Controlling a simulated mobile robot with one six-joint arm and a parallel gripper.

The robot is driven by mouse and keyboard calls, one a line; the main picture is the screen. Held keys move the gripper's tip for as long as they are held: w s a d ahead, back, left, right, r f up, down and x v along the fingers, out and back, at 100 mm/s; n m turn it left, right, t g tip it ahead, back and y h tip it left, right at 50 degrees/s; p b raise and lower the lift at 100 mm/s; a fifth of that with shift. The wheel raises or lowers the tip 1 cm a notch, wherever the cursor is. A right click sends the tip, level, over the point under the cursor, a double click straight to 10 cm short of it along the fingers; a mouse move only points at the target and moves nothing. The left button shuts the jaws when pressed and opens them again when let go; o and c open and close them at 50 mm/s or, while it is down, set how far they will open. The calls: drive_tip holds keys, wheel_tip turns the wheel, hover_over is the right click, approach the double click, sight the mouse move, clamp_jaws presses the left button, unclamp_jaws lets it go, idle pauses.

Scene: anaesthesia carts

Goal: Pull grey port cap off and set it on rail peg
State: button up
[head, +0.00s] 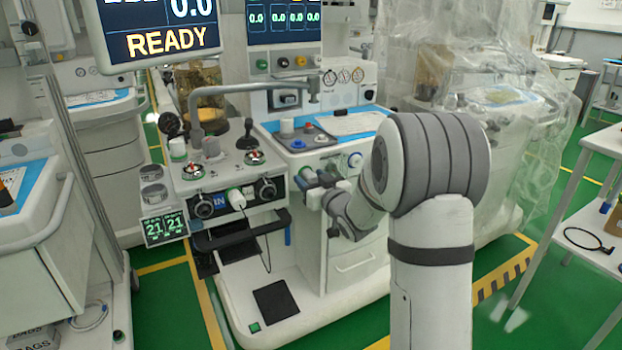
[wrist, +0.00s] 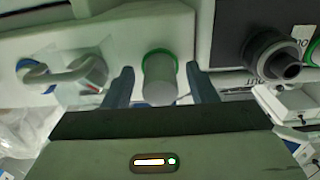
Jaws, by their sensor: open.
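The grey port cap (wrist: 159,80) is a short cylinder with a green ring at its base, on the pale front of the machine in the wrist view. My gripper (wrist: 163,88) is open, with one dark finger on each side of the cap and a visible gap on both sides. The cap is not held. In the head view my gripper (head: 311,185) is at the machine's front, right of the black-knobbed panel; the cap cannot be made out there. I cannot identify the rail peg in either view.
A black port (wrist: 272,56) projects right of the cap, and a grey curved fitting (wrist: 65,72) stands to its left in the wrist view. The anaesthesia machine (head: 345,262) has a blue-edged worktop above my gripper.

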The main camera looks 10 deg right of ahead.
drive_tip(key=shift+c, duration=0.3)
clamp_jaws()
idle(0.5)
drive_tip(key=b+v, duration=0.1)
drive_tip(key=v, duration=0.5)
idle(1.0)
idle(0.4)
wheel_tip(320, 180, up, 10)
drive_tip(key=p, duration=0.6)
hover_over(315, 181)
drive_tip(key=v, duration=0.4)
drive_tip(key=shift+s+r, duration=0.1)
drive_tip(key=shift+s, duration=0.05)
